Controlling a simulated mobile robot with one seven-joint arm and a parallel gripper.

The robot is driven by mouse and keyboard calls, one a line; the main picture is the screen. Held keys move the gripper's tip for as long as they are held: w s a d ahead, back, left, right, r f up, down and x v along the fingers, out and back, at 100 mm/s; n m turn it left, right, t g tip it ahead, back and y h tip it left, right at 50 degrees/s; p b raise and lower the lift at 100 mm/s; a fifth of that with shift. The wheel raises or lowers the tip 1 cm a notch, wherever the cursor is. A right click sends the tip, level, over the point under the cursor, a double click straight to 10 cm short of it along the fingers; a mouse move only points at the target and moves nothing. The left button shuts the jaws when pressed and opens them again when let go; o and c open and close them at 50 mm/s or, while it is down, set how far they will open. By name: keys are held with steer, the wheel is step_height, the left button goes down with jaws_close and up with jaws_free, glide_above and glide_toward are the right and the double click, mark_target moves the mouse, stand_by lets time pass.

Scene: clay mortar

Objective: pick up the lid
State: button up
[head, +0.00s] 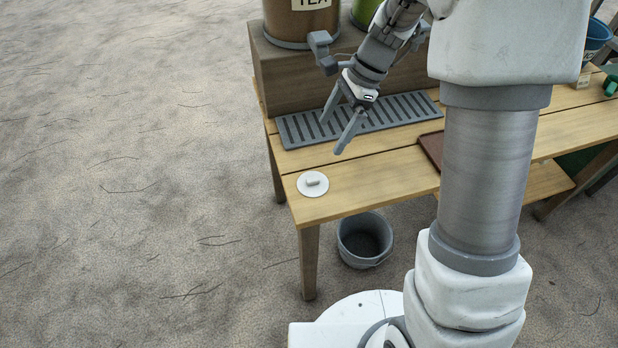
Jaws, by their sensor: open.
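The lid (306,190) is a small white disc with a raised handle on top. It lies flat on the wooden table (375,187), near the table's front left corner. My gripper (334,137) is above the table, up and to the right of the lid in the picture. Its two fingers are spread apart with nothing between them. It is apart from the lid, and nothing covers the lid.
A grey slatted drip tray (400,111) lies behind the lid, below a wooden box (290,82) bearing a brown container labelled TEA (295,22). A reddish-brown tray (431,150) is partly hidden by my arm. A grey bucket (350,250) stands below the table.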

steer(key=b, duration=0.3)
glide_above(308, 178)
steer(key=d, duration=0.2)
steer(key=f, duration=0.9)
steer(key=shift+w+a+f, duration=0.1)
steer(key=shift+w+f, duration=0.1)
steer(key=shift+w, duration=0.05)
steer(key=x, duration=0.1)
steer(key=b+x, duration=0.1)
steer(key=x, duration=0.3)
steer(key=shift+d+f, duration=0.25)
steer(key=c, duration=1)
